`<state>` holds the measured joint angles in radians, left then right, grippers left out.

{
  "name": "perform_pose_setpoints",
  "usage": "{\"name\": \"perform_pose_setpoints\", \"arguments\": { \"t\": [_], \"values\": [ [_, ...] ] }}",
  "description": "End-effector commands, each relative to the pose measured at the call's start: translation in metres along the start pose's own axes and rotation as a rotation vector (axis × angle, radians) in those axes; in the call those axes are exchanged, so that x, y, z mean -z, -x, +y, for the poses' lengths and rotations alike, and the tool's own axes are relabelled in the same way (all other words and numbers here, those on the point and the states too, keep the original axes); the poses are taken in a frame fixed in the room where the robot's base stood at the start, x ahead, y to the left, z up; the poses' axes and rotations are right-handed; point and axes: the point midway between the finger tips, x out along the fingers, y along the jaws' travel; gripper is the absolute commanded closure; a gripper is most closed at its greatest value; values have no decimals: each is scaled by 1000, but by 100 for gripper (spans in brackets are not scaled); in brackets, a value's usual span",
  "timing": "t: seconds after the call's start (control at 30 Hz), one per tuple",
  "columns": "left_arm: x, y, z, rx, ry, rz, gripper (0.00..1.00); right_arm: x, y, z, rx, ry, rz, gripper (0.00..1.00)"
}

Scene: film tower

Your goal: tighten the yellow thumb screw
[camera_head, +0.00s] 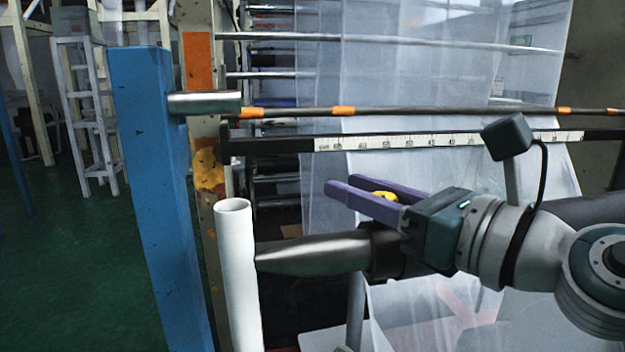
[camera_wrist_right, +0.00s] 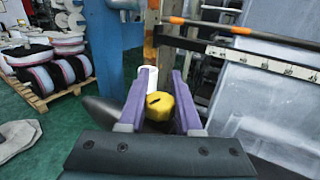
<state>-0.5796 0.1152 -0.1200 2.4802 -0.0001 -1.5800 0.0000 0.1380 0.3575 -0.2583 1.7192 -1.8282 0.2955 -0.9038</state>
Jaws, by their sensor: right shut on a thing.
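The yellow thumb screw (camera_head: 378,196) shows in the head view as a small yellow patch between the purple fingers of my right gripper (camera_head: 343,187). In the right wrist view the thumb screw (camera_wrist_right: 160,105) is a rounded yellow knob with a dark slot-like mark on top. The two purple fingers of my right gripper (camera_wrist_right: 163,73) stand on either side of it, shut on it. The knob sits above a grey metal shaft with a tapered end (camera_head: 315,252). Its underside and threads are hidden. My left gripper is not in view.
A white upright tube (camera_head: 238,270) stands at the shaft's tapered tip. A blue post (camera_head: 150,180) rises to its left. Behind the gripper are a ruler bar (camera_head: 400,141), a dark rod with orange bands (camera_head: 420,112) and hanging clear film (camera_head: 420,75).

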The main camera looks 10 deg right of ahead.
Motion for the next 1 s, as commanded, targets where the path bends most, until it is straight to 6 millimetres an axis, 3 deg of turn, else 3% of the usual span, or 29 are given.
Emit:
{"name": "perform_pose_setpoints", "arguments": {
  "t": [0.03, 0.07, 0.3, 0.67, 1.0],
  "values": [
    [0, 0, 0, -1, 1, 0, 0, 0, 0, 0, 0, 1, 0, 100],
    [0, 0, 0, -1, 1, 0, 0, 0, 0, 0, 0, 1, 0, 65],
    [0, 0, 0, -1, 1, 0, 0, 0, 0, 0, -1, 1, 0, 38],
    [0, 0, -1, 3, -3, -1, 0, 1, 7, -1, 0, 1, 2, 36],
    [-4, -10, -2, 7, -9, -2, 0, 4, 69, 0, -1, 2, 4, 36]
  ]
}}
